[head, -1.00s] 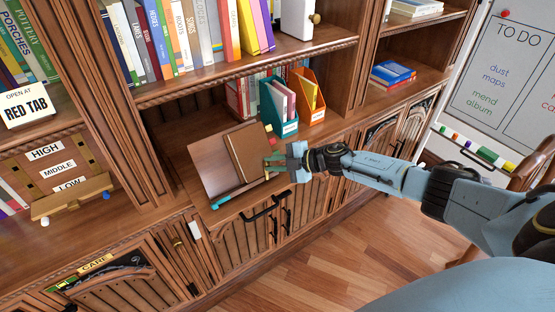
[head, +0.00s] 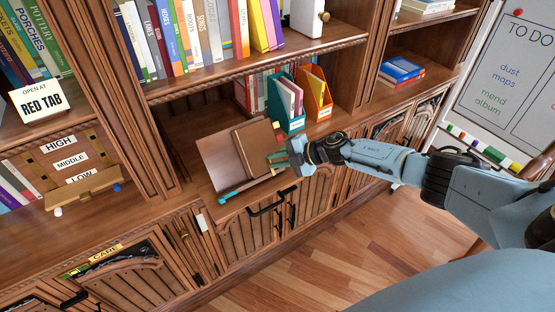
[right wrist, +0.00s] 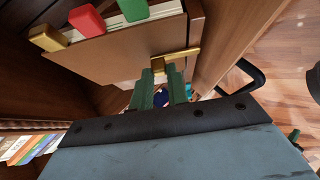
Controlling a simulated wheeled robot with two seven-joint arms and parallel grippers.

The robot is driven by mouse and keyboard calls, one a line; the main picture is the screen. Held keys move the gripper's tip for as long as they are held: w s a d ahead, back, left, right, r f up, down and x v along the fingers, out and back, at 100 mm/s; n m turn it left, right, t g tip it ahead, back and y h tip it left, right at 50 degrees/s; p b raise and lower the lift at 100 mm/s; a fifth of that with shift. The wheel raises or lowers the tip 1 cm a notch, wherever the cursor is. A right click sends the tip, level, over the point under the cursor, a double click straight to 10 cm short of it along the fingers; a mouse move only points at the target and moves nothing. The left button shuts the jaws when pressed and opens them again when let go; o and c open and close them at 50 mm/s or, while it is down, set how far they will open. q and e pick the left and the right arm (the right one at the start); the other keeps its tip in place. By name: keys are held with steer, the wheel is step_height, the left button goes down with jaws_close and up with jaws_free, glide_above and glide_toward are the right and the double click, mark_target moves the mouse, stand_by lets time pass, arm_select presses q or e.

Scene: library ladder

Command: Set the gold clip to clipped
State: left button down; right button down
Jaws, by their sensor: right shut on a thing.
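The gold clip (right wrist: 186,54) shows in the right wrist view as a brass bar at the edge of a brown book (right wrist: 120,56). The book also shows in the head view (head: 256,145), propped on a slanted wooden stand (head: 222,168). My right gripper (right wrist: 160,75) has its green fingers shut on the clip, with brass showing between the tips. In the head view, my right gripper (head: 280,158) is at the book's right edge and hides the clip. My left gripper is not in view.
Yellow, red (right wrist: 86,19) and green tabs stick out of the book. Teal (head: 290,103) and orange (head: 315,93) file holders stand behind it. A black handle (head: 267,206) is on the cabinet front below.

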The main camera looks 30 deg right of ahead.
steer(key=c, duration=1.4)
jaws_free()
steer(key=shift+a, duration=0.1)
steer(key=shift+o, duration=0.2)
steer(key=shift+s+d+r, duration=0.2)
steer(key=shift+s+d, duration=0.05)
steer(key=shift+d, duration=0.1)
steer(key=v, duration=1.2)
steer(key=shift+r, duration=0.2)
steer(key=shift+s+d, duration=0.1)
